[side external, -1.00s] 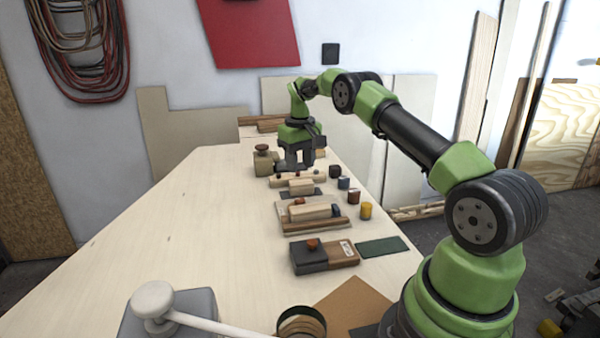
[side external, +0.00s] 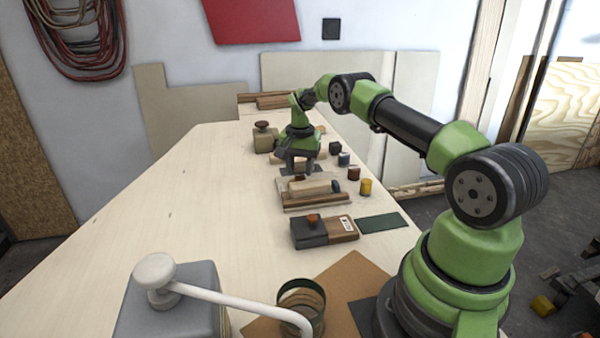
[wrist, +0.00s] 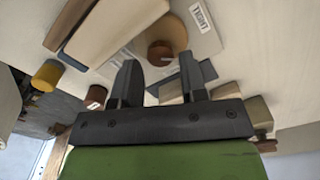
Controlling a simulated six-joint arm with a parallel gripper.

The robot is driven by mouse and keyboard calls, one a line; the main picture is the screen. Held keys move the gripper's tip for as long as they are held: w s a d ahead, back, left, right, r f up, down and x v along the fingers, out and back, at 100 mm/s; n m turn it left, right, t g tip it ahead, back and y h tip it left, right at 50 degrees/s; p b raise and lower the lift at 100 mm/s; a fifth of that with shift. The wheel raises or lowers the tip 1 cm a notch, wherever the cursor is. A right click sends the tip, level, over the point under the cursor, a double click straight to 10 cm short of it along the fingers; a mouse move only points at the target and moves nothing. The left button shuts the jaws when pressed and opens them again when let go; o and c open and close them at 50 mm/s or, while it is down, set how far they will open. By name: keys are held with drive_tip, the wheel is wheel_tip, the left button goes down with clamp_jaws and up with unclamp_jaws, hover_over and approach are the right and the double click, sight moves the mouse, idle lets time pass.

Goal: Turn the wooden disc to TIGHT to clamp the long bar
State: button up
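A round wooden disc (wrist: 180,32) with a brown knob (wrist: 160,54) shows at the top middle of the wrist view. A white label that seems to read TIGHT (wrist: 201,17) lies on the plate beside it. The pale long bar (wrist: 116,30) lies to the disc's left; in the side view the bar (side external: 313,188) rests on its wooden base. My gripper (wrist: 159,72) has its two fingers apart with nothing between them. The knob appears just beyond the fingertips; contact cannot be told. In the side view my gripper (side external: 297,171) hides most of the disc.
A yellow cylinder (side external: 365,187) and small coloured cylinders stand right of the bar. A tan block with a brown knob (side external: 264,140) is behind. The bench's left side (side external: 180,210) is clear.

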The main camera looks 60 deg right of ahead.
drive_tip(key=shift+f, duration=0.95)
drive_tip(key=c, duration=0.7)
drive_tip(key=shift+o, duration=0.2)
drive_tip(key=shift+n, duration=0.3)
drive_tip(key=n, duration=0.3)
drive_tip(key=shift+n, duration=2.1)
